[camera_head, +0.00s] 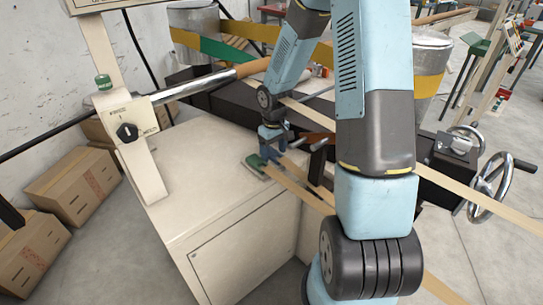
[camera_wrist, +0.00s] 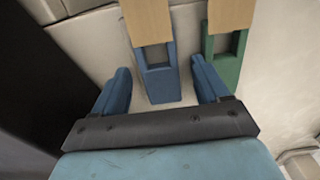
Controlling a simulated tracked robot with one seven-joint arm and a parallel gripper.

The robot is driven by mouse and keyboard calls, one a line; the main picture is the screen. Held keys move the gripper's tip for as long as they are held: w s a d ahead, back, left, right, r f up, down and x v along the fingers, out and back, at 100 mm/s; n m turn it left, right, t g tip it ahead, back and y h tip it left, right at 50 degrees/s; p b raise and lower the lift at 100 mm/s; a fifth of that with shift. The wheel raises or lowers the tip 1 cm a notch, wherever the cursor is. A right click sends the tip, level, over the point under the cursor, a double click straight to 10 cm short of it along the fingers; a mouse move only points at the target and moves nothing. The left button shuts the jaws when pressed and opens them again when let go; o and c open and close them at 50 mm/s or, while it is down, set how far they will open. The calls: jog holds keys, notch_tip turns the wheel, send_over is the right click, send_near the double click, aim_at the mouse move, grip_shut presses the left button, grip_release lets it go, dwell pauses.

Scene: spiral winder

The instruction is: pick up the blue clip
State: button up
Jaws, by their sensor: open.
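In the wrist view the blue clip (camera_wrist: 162,85) lies between the two blue fingers of my gripper (camera_wrist: 160,70). The fingers are open, with a gap on each side of the clip. A tan strip (camera_wrist: 148,20) runs from the clip's far end. A green clip (camera_wrist: 222,66), also on a tan strip, lies just right of the right finger. In the head view my gripper (camera_head: 269,155) is down at the edge of the cream cabinet, beside the green clip (camera_head: 256,168). I cannot pick out the blue clip there from my blue fingers.
The cream cabinet top (camera_head: 200,160) is clear to the left of my gripper. Tan strips stretch right toward a handwheel (camera_head: 490,187). Cardboard boxes (camera_head: 75,187) stand on the left floor.

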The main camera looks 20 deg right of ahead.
aim_at(274, 153)
jog(key=c, duration=1.1)
jog(key=shift+r, duration=0.1)
jog(key=shift+c, duration=0.2)
notch_tip(274, 153, up, 18)
